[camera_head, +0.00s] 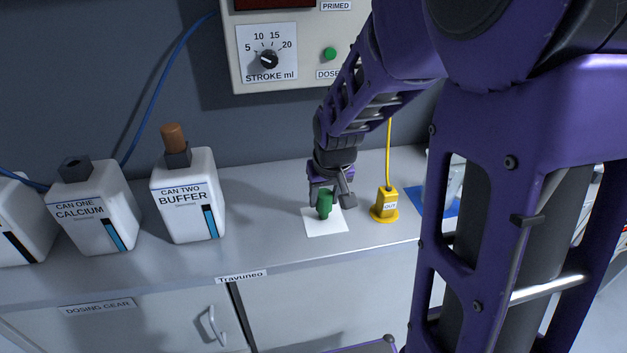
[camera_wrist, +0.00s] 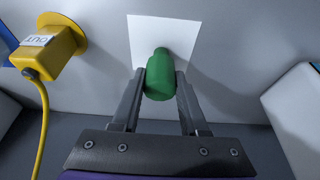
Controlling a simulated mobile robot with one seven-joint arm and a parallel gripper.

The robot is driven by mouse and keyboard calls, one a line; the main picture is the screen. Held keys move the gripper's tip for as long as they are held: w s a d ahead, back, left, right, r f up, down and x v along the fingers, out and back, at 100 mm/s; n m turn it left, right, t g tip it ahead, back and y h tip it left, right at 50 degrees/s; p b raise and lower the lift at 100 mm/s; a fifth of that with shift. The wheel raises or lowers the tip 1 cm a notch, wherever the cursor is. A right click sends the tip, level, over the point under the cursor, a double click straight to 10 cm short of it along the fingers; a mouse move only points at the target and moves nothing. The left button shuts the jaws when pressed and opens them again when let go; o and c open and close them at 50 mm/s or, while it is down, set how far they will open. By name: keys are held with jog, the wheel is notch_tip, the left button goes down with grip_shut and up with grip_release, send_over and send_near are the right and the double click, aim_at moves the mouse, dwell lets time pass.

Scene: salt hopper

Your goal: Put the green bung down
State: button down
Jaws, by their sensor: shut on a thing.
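The green bung (camera_head: 325,204) is between the fingers of my gripper (camera_head: 333,203), over a white square mat (camera_head: 324,228) on the counter. In the wrist view the bung (camera_wrist: 161,77) sits between the two fingertips of my gripper (camera_wrist: 161,88), with the fingers shut on its sides. The white mat (camera_wrist: 143,27) lies behind it in that view. The bung is upright in the head view. I cannot tell whether its bottom touches the mat.
A yellow OUT fitting (camera_head: 385,204) with a yellow line stands just right of the mat. The CAN TWO BUFFER can (camera_head: 188,200), with a brown stopper (camera_head: 174,138), and the CAN ONE CALCIUM can (camera_head: 94,212) stand left. The counter (camera_head: 262,215) between BUFFER and mat is clear.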

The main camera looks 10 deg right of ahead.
jog(key=shift+f, duration=0.15)
jog(key=shift+f, duration=0.15)
jog(key=shift+c, duration=2.1)
grip_release()
